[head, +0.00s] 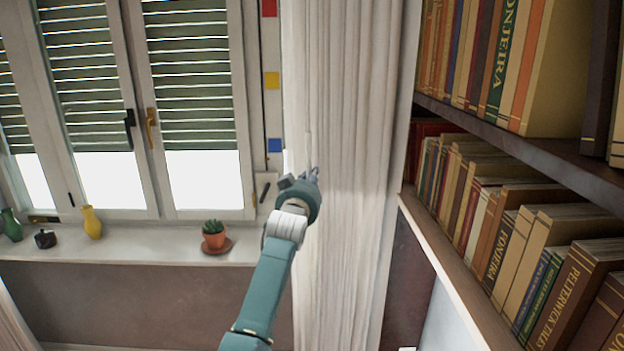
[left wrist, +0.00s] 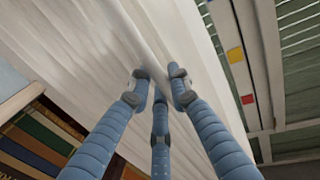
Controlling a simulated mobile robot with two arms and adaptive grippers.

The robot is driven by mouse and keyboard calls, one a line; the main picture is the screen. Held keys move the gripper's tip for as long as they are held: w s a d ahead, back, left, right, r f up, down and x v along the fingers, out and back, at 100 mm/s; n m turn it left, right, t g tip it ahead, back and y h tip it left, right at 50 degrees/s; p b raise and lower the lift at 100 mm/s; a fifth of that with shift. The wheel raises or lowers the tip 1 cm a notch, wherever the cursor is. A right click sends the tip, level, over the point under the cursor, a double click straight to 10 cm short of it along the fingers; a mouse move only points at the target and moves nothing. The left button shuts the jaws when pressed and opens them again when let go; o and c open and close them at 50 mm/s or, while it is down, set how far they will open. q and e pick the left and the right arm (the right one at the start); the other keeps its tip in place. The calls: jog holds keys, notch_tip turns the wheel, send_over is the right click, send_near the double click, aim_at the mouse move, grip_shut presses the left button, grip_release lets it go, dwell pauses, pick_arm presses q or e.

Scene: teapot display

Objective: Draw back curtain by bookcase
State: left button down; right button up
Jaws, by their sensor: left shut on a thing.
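The white curtain (head: 345,130) hangs in long folds between the window and the bookcase (head: 520,150). My left gripper (head: 312,176) is at the curtain's left edge, about halfway up in the head view. In the left wrist view the curtain (left wrist: 90,70) fills the upper left, and the fingers of my left gripper (left wrist: 158,80) are closed on a fold near its edge. The fingertips are partly hidden by the hand in the head view. My right gripper is in neither view.
The window (head: 190,100) with green shutters is left of the curtain. The sill (head: 130,243) below holds a potted succulent (head: 214,234), a yellow vase (head: 91,222), a green vase (head: 11,224) and a small dark object (head: 45,238). Bookcase shelves stand close on the right.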

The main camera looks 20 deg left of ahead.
pick_arm(q)
jog(key=c, duration=1.6)
grip_release()
jog(key=shift+f, duration=0.1)
jog(key=s, duration=0.8)
jog(key=s+d, duration=0.1)
jog(key=s, duration=0.3)
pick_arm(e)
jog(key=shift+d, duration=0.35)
